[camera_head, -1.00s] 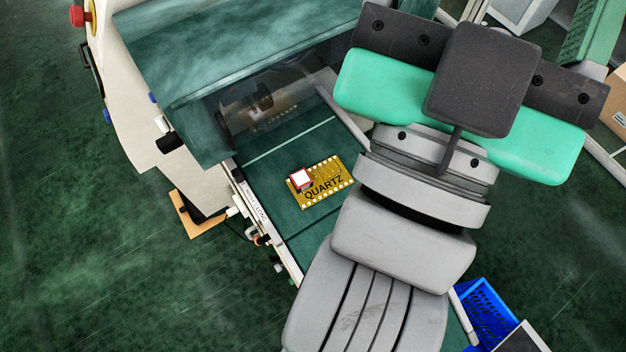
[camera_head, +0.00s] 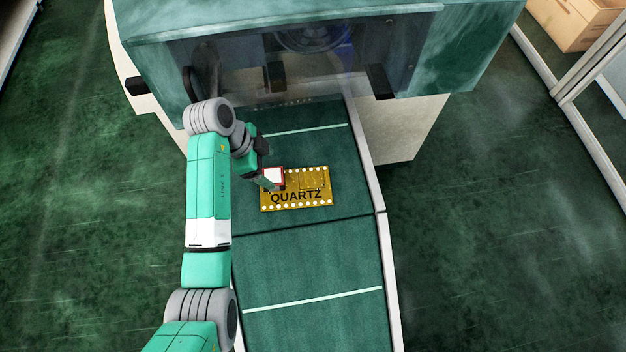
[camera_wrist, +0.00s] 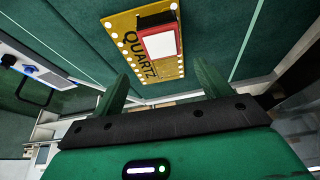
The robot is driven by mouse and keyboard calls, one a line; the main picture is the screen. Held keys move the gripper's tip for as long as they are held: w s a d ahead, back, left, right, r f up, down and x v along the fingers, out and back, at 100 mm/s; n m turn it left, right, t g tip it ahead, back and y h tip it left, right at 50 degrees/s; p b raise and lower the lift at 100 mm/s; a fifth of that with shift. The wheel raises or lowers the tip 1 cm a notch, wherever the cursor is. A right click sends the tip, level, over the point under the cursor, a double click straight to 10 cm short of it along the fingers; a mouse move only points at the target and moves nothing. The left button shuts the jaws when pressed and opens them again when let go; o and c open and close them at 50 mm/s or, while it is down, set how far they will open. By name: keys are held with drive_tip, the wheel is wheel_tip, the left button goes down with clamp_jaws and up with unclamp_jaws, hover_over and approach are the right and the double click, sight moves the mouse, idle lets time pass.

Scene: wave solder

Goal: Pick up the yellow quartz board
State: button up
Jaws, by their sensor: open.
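The yellow quartz board (camera_head: 310,199) lies flat on the green conveyor, its black QUARTZ lettering and white edge dots visible. A red block with a white top (camera_head: 273,175) sits at its left part. My gripper (camera_head: 264,178) is close to the board's left end and hides a little of it. In the wrist view my gripper (camera_wrist: 160,82) is open, with two green fingers spread. The board (camera_wrist: 122,24) appears beyond the fingertips, its near edge in line with the gap between them. I cannot tell whether the fingers touch it.
A green-hooded machine (camera_head: 290,22) with a clear shield stands over the far end of the conveyor. Pale rails (camera_head: 362,165) edge the belt. The nearer conveyor section (camera_head: 310,265) is bare. Dark green floor lies on both sides.

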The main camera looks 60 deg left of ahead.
sight(278, 177)
drive_tip(key=shift+s+a, duration=0.1)
drive_tip(key=shift+s, duration=0.05)
drive_tip(key=x, duration=0.7)
drive_tip(key=shift+a+f, duration=0.35)
drive_tip(key=shift+f, duration=0.05)
drive_tip(key=c, duration=1.4)
drive_tip(key=shift+r, duration=0.1)
drive_tip(key=shift+r, duration=0.6)
wheel_tip(278, 177, up, 2)
drive_tip(key=shift+r, duration=0.25)
drive_tip(key=s+d, duration=0.2)
drive_tip(key=s, duration=0.2)
drive_tip(key=s+d, duration=0.3)
drive_tip(key=s, duration=0.2)
drive_tip(key=s+d+r, duration=0.1)
drive_tip(key=s+d, duration=0.1)
drive_tip(key=s, duration=0.3)
drive_tip(key=shift+s+d+r, duration=0.1)
drive_tip(key=shift+d, duration=0.25)
